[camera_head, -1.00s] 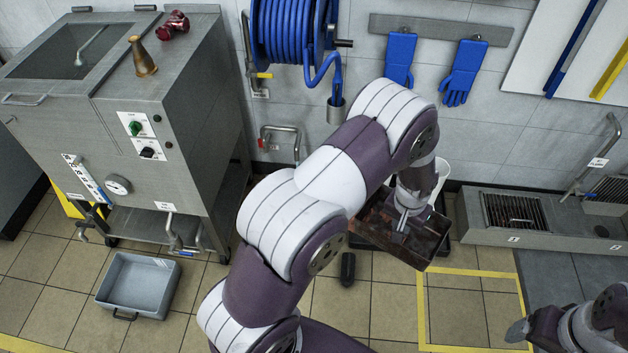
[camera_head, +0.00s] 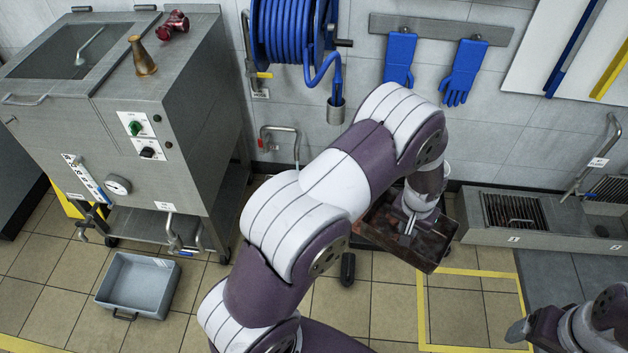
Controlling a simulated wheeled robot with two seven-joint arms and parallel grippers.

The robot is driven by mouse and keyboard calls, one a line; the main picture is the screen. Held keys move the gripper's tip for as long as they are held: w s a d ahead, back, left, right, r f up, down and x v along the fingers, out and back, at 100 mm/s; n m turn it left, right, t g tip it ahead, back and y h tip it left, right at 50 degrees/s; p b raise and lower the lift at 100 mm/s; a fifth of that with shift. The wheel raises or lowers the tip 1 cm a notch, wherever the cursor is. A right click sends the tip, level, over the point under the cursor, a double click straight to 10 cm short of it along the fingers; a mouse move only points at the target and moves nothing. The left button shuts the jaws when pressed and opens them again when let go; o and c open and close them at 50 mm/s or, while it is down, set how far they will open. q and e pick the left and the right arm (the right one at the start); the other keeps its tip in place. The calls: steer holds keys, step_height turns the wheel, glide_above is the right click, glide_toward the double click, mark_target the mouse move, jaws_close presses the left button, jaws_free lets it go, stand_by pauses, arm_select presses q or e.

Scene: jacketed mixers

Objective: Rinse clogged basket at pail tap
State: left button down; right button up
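A dark rusty-brown basket (camera_head: 428,252) hangs tilted in the middle right of the head view. My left gripper (camera_head: 407,227) points down into it, and the two move together; its fingertips seem shut on a part inside the basket, but the exact grip point is unclear. My forearm and wrist cover the basket's far left part. A wall tap (camera_head: 282,130) with a red mark is left of my arm. A tall labelled tap (camera_head: 597,163) rises over the sink at right.
A steel mixer (camera_head: 165,180) stands at left, with a grey tub (camera_head: 150,287) on the floor before it. A grated steel trough (camera_head: 520,240) runs along the right wall. A yellow-outlined floor square (camera_head: 470,318) is clear. A blue hose reel (camera_head: 292,30) hangs above.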

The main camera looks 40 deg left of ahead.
stand_by(0.4)
arm_select(q)
steer(key=d+r+p, duration=0.1)
steer(key=d+r, duration=0.1)
steer(key=d, duration=0.1)
steer(key=d+r+p, duration=0.1)
steer(key=shift+w+d+r+p, duration=0.15)
steer(key=shift+w+r+p, duration=0.15)
steer(key=shift+r+p, duration=0.1)
steer(key=shift+d+r, duration=0.15)
steer(key=shift+d, duration=0.2)
stand_by(0.8)
